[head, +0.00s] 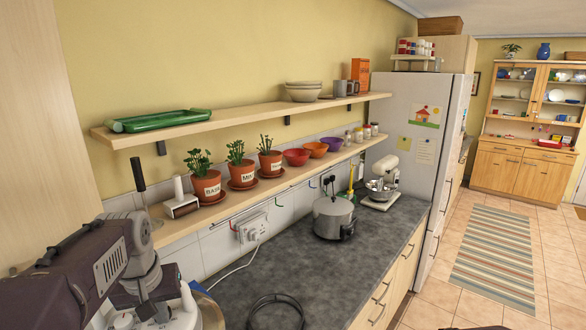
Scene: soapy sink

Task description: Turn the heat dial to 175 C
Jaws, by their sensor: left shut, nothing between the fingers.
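I cannot make out a heat dial or any temperature marks in the head view. A grey lidded pot-like appliance (333,216) stands on the counter against the wall, with a small dark part on its front right side, too small to tell what it is. My left arm comes in from the lower left. My left gripper (147,306) points down at the bottom left, shut and empty, over a white and steel object (190,312) that is mostly hidden and cut off by the frame. I cannot tell whether they touch. My right gripper is out of view.
A dark counter (260,275) runs along the wall, with a black cable coil (275,308) at its front. A white stand mixer (385,182) stands near the fridge (405,110). Potted herbs (206,186) and bowls line the low shelf. A socket (252,229) has a white cord. The middle counter is clear.

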